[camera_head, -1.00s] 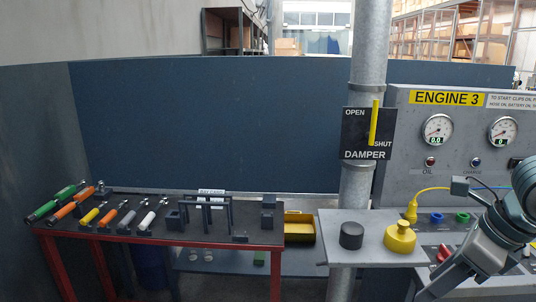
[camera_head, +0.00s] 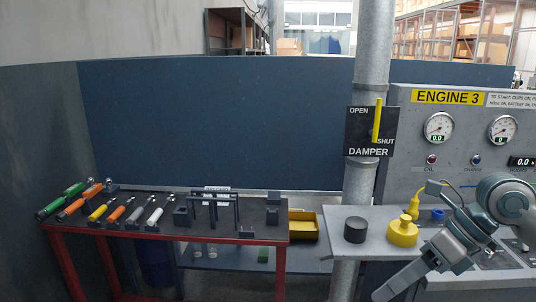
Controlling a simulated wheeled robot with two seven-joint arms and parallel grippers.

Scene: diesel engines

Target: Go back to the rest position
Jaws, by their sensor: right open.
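My right gripper (camera_head: 392,284) reaches in from the right edge and points down and left, in front of the control bench. It is open, and I see nothing held in it. My right arm covers part of the bench top and the lower panel. A yellow knob-like piece (camera_head: 402,232) and a black cylinder (camera_head: 355,230) stand on the bench beyond the gripper, apart from it. My left gripper is not in view.
The Engine 3 panel (camera_head: 450,125) stands at right. A grey pole (camera_head: 368,185) carries the damper plate (camera_head: 371,131). A red-framed table (camera_head: 150,240) with several coloured-handled tools stands at left. A yellow bin (camera_head: 303,226) sits beside it.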

